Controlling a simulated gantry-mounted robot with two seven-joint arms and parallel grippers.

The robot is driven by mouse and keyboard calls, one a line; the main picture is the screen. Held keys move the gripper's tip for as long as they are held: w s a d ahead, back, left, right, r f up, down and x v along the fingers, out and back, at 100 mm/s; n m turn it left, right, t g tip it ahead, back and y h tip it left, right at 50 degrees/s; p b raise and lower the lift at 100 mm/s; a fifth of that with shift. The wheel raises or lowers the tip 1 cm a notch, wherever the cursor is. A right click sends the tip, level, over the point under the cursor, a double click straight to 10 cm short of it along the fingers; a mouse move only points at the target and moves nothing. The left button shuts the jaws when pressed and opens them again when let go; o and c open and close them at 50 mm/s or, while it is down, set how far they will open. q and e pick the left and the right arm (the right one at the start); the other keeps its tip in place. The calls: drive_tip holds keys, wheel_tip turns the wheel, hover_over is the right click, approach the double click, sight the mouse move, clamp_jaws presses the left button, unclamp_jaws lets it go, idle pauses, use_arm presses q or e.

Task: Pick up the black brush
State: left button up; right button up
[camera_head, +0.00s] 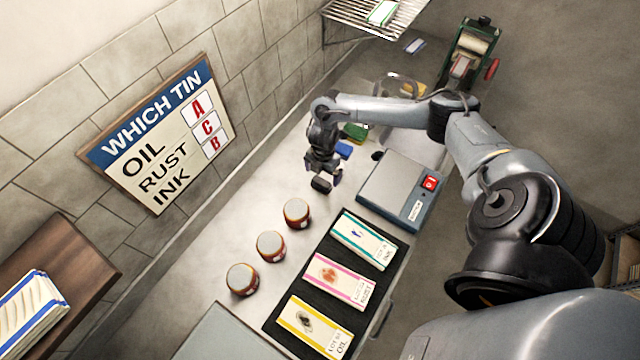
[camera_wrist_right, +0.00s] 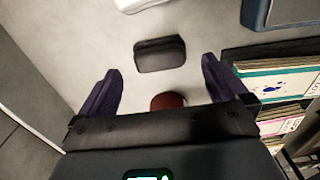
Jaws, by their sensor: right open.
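The black brush (camera_wrist_right: 160,55) is a dark block with rounded corners lying on the bench. Nothing is held. I cannot tell the height of the fingers above the bench. My left gripper is not in view.
Three lidded tins (camera_head: 270,246) stand in a row beside a black mat (camera_head: 283,324) with card packs. A grey device with a red switch (camera_head: 393,192) is right of the brush. Blue (camera_head: 343,150) and green (camera_head: 355,132) blocks lie behind the gripper. A tin (camera_wrist_right: 168,101) shows between the fingers.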

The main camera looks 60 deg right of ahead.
sight(322, 182)
drive_tip(key=shift+f, duration=0.75)
drive_tip(key=f, duration=0.4)
drive_tip(key=shift+a, duration=0.3)
drive_tip(key=shift+f, duration=0.5)
drive_tip(key=shift+c, duration=0.3)
drive_tip(key=c, duration=0.9)
drive_tip(key=shift+o, duration=0.2)
drive_tip(key=shift+r, duration=0.2)
